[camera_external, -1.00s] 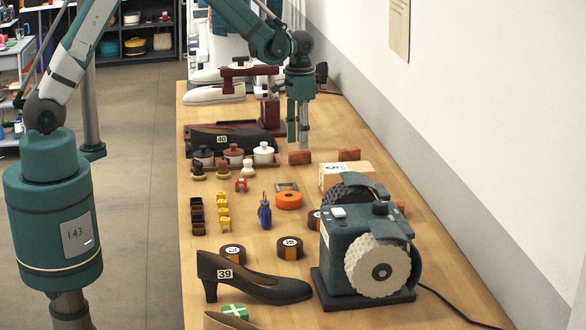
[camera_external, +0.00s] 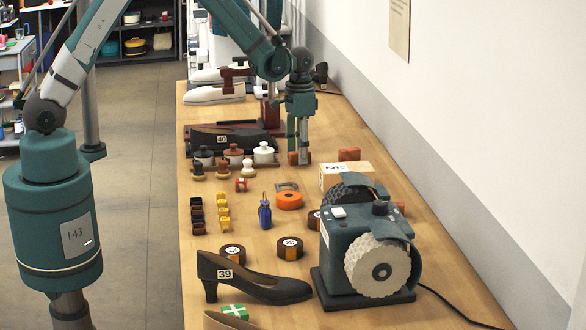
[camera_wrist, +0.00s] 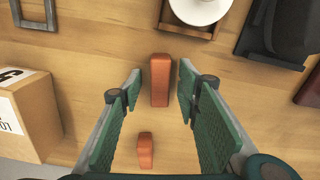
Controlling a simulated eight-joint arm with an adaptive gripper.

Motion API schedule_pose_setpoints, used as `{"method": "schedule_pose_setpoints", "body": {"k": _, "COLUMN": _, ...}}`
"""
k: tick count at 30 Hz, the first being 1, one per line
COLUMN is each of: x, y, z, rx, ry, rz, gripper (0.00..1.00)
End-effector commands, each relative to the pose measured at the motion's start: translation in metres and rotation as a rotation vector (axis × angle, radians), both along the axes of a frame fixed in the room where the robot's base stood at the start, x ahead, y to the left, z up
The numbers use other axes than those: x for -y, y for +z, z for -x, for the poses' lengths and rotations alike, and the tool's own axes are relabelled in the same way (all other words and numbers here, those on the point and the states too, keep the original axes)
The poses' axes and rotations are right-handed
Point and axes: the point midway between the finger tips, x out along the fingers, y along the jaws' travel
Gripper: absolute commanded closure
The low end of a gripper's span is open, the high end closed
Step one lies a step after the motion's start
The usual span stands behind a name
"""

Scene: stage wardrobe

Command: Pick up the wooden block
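A reddish-brown block (camera_external: 293,158), the likely wooden block, lies on the table beneath my gripper (camera_external: 299,155). In the wrist view this block (camera_wrist: 160,85) lies lengthwise between the two green fingers of my gripper (camera_wrist: 160,78). The fingers are open, one on each side, with a visible gap to the block on both sides. In the external view the right finger hides part of it. A second similar block (camera_external: 349,154) lies to the right; it also shows low in the wrist view (camera_wrist: 145,152), behind the fingertips.
A pale labelled box (camera_external: 345,177) stands in front of the second block, with a green grinding machine (camera_external: 350,250) nearer. Lidded pots (camera_external: 264,153) on a tray and a dark shoe (camera_external: 215,139) are left of my gripper. The wall runs along the right.

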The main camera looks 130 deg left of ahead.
Motion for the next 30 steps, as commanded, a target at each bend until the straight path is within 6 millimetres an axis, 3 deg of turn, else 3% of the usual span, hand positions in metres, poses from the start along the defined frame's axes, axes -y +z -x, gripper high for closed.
{"method": "schedule_pose_setpoints", "body": {"k": 16, "x": 0.0000, "y": -0.0005, "z": 0.0000, "rx": 0.000, "ry": 0.000, "rz": 0.000, "gripper": 0.67}}
{"method": "schedule_pose_setpoints", "body": {"k": 22, "x": 0.0001, "y": -0.0005, "z": -0.0001, "rx": 0.000, "ry": 0.000, "rz": 0.000, "gripper": 0.93}}
{"method": "schedule_pose_setpoints", "body": {"k": 30, "x": 0.0000, "y": -0.0005, "z": 0.0000, "rx": 0.000, "ry": 0.000, "rz": 0.000, "gripper": 0.94}}
